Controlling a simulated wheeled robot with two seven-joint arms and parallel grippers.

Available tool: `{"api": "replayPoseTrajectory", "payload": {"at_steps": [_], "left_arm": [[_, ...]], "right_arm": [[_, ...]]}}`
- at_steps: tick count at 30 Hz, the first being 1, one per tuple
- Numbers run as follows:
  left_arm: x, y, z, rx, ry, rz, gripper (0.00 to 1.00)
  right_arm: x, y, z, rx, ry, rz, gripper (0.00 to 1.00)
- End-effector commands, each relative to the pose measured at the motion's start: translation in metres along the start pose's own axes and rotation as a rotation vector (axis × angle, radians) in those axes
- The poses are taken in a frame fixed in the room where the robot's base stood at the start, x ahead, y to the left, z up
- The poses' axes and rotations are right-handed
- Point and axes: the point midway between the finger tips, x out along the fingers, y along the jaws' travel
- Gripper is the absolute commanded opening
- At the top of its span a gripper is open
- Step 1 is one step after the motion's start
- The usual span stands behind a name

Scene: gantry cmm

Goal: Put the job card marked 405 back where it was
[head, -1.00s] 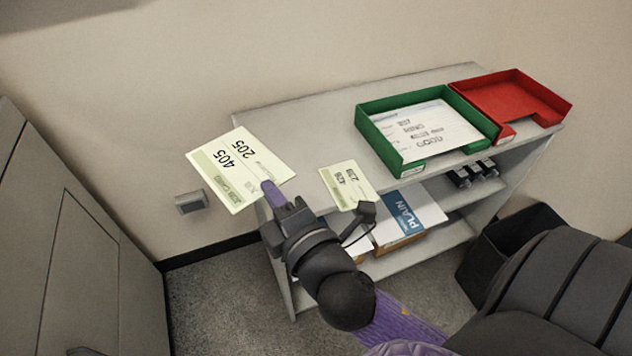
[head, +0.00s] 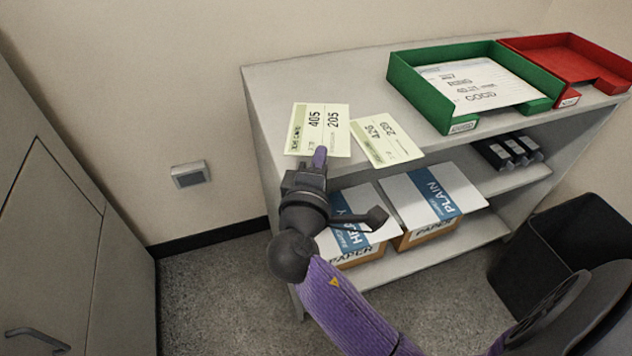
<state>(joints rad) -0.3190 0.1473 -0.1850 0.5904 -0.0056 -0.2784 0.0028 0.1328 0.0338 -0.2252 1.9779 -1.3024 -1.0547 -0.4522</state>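The job card marked 405 (head: 316,122), pale green and white and also printed 205, is over the left front of the shelf unit's top (head: 350,80). I cannot tell whether it rests on the surface or is just above it. My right gripper (head: 320,158) is at the card's front edge, its purple fingertips seen edge-on and apparently shut on that edge. A second card marked 426 and 239 (head: 388,141) lies tilted at the front edge, close to the right of card 405. My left gripper is not in view.
A green tray (head: 432,105) holding a printed sheet and a red tray (head: 530,48) stand to the right on top. Paper packs (head: 450,205) lie on the lower shelf, and a black bin (head: 560,255) is at lower right. The top behind the cards is clear.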

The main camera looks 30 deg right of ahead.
Motion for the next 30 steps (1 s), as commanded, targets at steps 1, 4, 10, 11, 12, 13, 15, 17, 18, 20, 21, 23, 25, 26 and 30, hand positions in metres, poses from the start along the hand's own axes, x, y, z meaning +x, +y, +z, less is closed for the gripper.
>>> {"api": "replayPoseTrajectory", "payload": {"at_steps": [1,4,10,11,12,13,15,17,18,20,21,23,25,26,30], "left_arm": [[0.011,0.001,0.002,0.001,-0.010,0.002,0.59],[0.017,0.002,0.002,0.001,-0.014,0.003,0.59],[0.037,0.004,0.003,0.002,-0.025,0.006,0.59],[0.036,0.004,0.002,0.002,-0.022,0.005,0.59],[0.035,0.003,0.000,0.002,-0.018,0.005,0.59],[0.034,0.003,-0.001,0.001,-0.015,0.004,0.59],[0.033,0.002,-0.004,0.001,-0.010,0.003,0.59],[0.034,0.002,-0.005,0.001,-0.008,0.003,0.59],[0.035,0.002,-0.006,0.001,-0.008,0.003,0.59],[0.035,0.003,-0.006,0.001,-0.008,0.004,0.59],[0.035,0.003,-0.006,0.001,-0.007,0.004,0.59],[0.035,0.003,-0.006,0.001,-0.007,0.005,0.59],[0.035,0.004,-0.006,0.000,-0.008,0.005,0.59],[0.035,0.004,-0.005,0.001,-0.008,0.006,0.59],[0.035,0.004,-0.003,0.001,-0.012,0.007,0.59]], "right_arm": [[0.000,-0.017,0.000,-0.005,0.001,-0.003,0.00],[0.000,-0.028,0.000,-0.004,0.002,-0.002,0.00],[0.000,-0.062,0.000,-0.004,0.003,-0.003,0.00],[0.000,-0.061,0.000,-0.003,0.003,-0.002,0.00],[-0.001,-0.059,0.000,-0.001,0.003,0.000,0.00],[-0.001,-0.057,0.000,0.000,0.003,0.000,0.00],[-0.001,-0.057,0.000,0.000,0.003,0.000,0.00],[-0.001,-0.058,0.000,0.000,0.003,0.000,0.00],[-0.001,-0.059,0.000,-0.001,0.003,-0.001,0.00],[-0.001,-0.060,0.000,-0.001,0.004,-0.001,0.05],[-0.001,-0.059,0.000,-0.001,0.004,0.000,0.14],[-0.001,-0.059,0.000,0.000,0.004,0.000,0.27],[-0.001,-0.059,0.000,0.000,0.004,0.000,0.36],[-0.001,-0.059,0.000,0.000,0.004,0.000,0.36],[-0.001,-0.059,0.000,0.000,0.004,0.000,0.36]]}}
